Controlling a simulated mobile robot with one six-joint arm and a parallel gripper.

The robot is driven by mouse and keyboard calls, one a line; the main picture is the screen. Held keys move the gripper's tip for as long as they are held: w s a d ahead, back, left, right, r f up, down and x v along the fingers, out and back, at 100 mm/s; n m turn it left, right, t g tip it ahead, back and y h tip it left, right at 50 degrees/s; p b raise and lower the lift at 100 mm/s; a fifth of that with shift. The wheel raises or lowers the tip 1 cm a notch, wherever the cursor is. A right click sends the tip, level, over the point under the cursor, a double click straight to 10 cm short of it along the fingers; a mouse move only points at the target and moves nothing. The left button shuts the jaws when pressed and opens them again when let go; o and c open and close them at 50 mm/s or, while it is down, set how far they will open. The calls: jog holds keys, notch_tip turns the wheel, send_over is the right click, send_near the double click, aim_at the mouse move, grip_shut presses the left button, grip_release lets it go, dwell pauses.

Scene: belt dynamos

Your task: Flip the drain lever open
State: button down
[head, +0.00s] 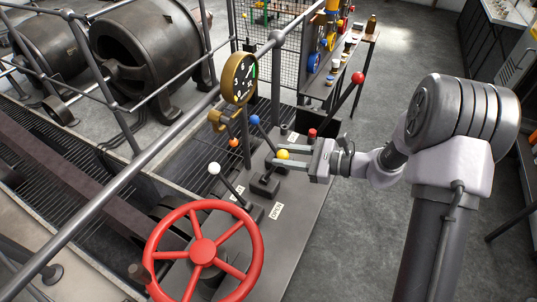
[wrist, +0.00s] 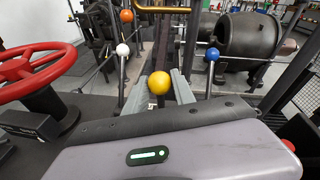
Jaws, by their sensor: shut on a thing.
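A lever with a yellow knob (head: 283,154) stands on the dark control deck (head: 290,225). My gripper (head: 281,156) reaches it from the right, with one finger on each side, and is shut on the lever. In the wrist view the yellow knob (wrist: 159,83) sits between the fingers (wrist: 160,92). A lever with a white knob (head: 214,168) is nearer the wheel, and one with a blue knob (head: 255,120) is farther back. A small white label (head: 276,211) lies on the deck; I cannot read it surely.
A red handwheel (head: 203,251) stands at the deck's front. A brass gauge (head: 239,78) and a grey railing (head: 150,150) rise on the left. Open floor (head: 370,220) lies to the right.

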jog(key=shift+s+d+f+t+y+b, duration=0.2)
jog(key=shift+s+d+f+y+b, duration=0.15)
jog(key=shift+d+f+y+b, duration=0.55)
jog(key=shift+s+d+f+t+y+b, duration=0.3)
jog(key=shift+d+b, duration=0.25)
jog(key=shift+b, duration=0.6)
jog(key=shift+r, duration=0.1)
jog(key=c, duration=1.3)
grip_release()
jog(key=shift+c, duration=0.2)
jog(key=shift+a, duration=0.1)
jog(key=shift+r, duration=0.1)
